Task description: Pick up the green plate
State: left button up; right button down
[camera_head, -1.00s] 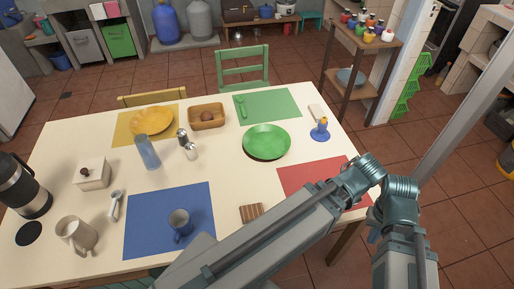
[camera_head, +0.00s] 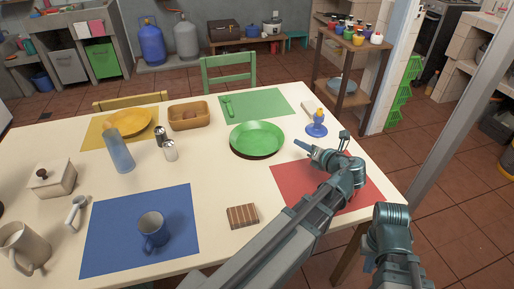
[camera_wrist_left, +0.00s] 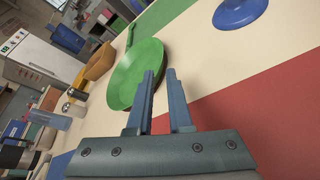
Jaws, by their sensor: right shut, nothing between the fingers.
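The green plate (camera_head: 257,139) lies flat on the table, near the front edge of the green mat. My left gripper (camera_head: 323,143) is above the table at the red mat, right of the plate and apart from it. Its two fingers are spread with nothing between them. In the left wrist view the plate (camera_wrist_left: 133,72) is beyond the open fingers (camera_wrist_left: 162,73), its near edge partly behind one finger. My right gripper (camera_head: 368,264) is low at the right, beside the table, mostly hidden by its own wrist; it is shut and empty.
A blue egg cup (camera_head: 317,125) stands right of the plate, close behind my left gripper. Salt and pepper shakers (camera_head: 170,150), a bread basket (camera_head: 188,116) and a blue mug (camera_head: 152,230) are to the left. A striped wooden coaster (camera_head: 242,216) lies in front.

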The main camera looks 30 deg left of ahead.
pick_arm(q)
jog(key=shift+a, duration=0.1)
jog(key=b+x, duration=0.2)
jog(key=x, duration=0.5)
jog(key=shift+w+a+f, duration=0.1)
jog(key=shift+w+a, duration=0.1)
jog(key=shift+a, duration=0.1)
jog(key=shift+w+a+b, duration=0.2)
jog(key=shift+a+b, duration=0.1)
jog(key=shift+f, duration=0.1)
jog(key=b+x, duration=0.2)
jog(key=x, duration=0.3)
jog(key=shift+w+d+f, duration=0.1)
grip_shut()
dwell(0.8)
